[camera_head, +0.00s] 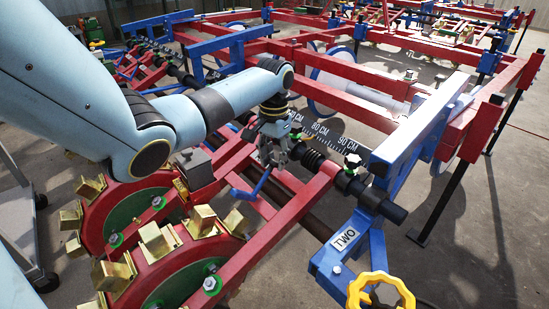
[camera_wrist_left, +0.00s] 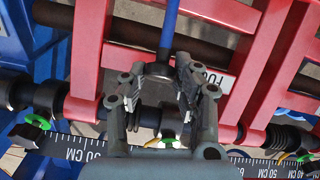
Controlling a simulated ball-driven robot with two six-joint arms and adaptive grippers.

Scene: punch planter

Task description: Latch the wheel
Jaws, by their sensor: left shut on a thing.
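My left gripper (camera_head: 272,155) reaches down over the red frame in the middle of the head view. It is shut on a blue lever (camera_head: 254,187), whose bent rod sticks out below the fingers. In the left wrist view the lever (camera_wrist_left: 169,25) runs from the top edge down to a dark end between the two fingers (camera_wrist_left: 160,85). The red punch wheel (camera_head: 160,258) with brass cups and a green inner disc stands at lower left. A second such wheel (camera_head: 104,205) is behind it, partly covered by my arm. My right gripper is out of view.
A ruler (camera_head: 321,131) marked in centimetres runs along the dark bar behind the gripper. A blue bracket labelled TWO (camera_head: 345,240) and a yellow handwheel (camera_head: 380,291) are at right. Red beams (camera_wrist_left: 90,50) flank the fingers. Concrete floor (camera_head: 475,220) is clear at far right.

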